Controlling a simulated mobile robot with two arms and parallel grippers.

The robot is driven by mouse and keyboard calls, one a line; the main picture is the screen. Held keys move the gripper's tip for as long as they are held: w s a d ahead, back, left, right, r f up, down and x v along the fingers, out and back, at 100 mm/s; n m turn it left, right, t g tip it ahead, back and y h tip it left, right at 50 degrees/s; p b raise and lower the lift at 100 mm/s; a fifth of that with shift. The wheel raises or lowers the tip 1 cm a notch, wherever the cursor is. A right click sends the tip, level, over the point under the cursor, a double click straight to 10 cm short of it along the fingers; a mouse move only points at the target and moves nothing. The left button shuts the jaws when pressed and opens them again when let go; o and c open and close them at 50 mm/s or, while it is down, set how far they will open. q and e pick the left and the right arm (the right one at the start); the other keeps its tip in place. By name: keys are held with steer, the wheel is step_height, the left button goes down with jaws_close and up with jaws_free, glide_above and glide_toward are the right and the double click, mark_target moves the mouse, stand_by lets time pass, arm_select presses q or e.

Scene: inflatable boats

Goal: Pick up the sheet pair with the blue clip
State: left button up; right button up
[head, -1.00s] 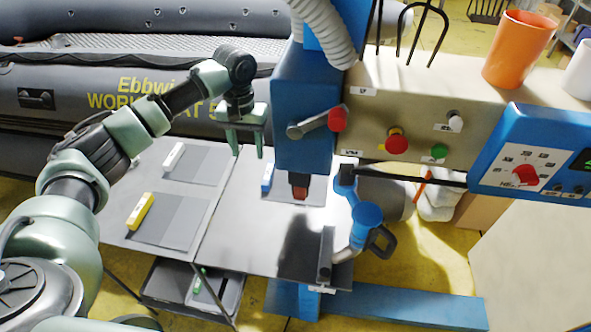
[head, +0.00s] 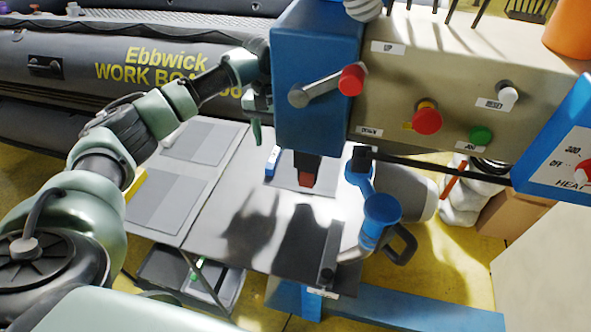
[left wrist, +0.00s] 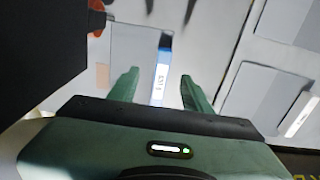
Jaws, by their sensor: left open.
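The sheet pair with the blue clip (head: 272,161) lies on the grey worktop under the blue machine head. Its grey sheets (head: 290,177) are partly hidden by the red-tipped nozzle. My left gripper (head: 257,130) is above the worktop, left of the machine head, which hides part of it. In the left wrist view, my left gripper (left wrist: 157,80) is open and empty. The clip's white-labelled face (left wrist: 160,84) shows between its fingers, with the blue end (left wrist: 166,42) beyond and the sheets (left wrist: 133,48) to the left. My right gripper is not in view.
The blue machine head (head: 318,90) and its nozzle (head: 306,175) stand close beside the clip. Sheets with a yellow clip (head: 136,186) and another sheet pair (head: 203,141) lie left. A green clip (head: 194,275) is in the bin below.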

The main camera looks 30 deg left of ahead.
mark_target(271, 163)
arm_select(q)
steer(key=shift+s+f, duration=0.1)
steer(key=shift+f, duration=0.7)
steer(key=f, duration=0.1)
steer(key=f+p, duration=0.1)
steer(key=f, duration=0.1)
steer(key=f+p, duration=0.1)
steer(key=f, duration=0.1)
steer(key=shift+a+f, duration=0.2)
steer(key=shift+a, duration=0.1)
steer(key=shift+f+p, duration=0.3)
steer(key=shift+f, duration=0.25)
jaws_close()
